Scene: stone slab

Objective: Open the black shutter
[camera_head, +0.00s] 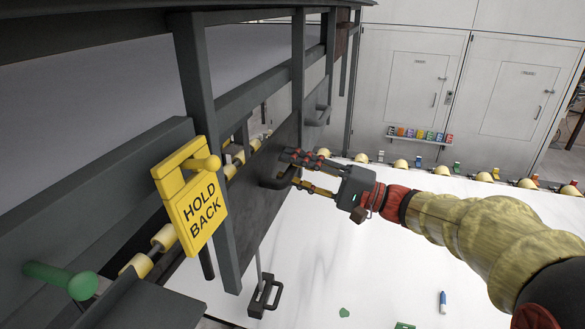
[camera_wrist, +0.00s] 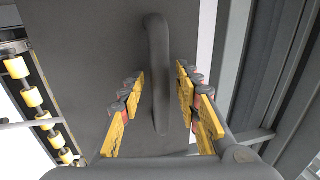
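The black shutter (camera_head: 262,205) is a dark flat panel hanging in the grey frame; in the wrist view it fills the middle (camera_wrist: 95,50). Its dark bar handle (camera_head: 268,181) shows upright in the wrist view (camera_wrist: 157,50). My gripper (camera_head: 298,170) reaches the handle from the right. In the wrist view my gripper (camera_wrist: 160,78) is open, with its yellow-padded fingers on either side of the bar and visible gaps on both sides. The lower end of the handle lies between the fingers. I cannot tell whether the shutter's edges are seated in the frame.
A yellow HOLD BACK sign (camera_head: 196,208) hangs on the frame to the left. A green knob (camera_head: 62,279) is nearer. Another handle (camera_head: 323,115) is farther back, and one (camera_head: 265,296) hangs below. A white slab (camera_head: 350,270) lies at right with small items.

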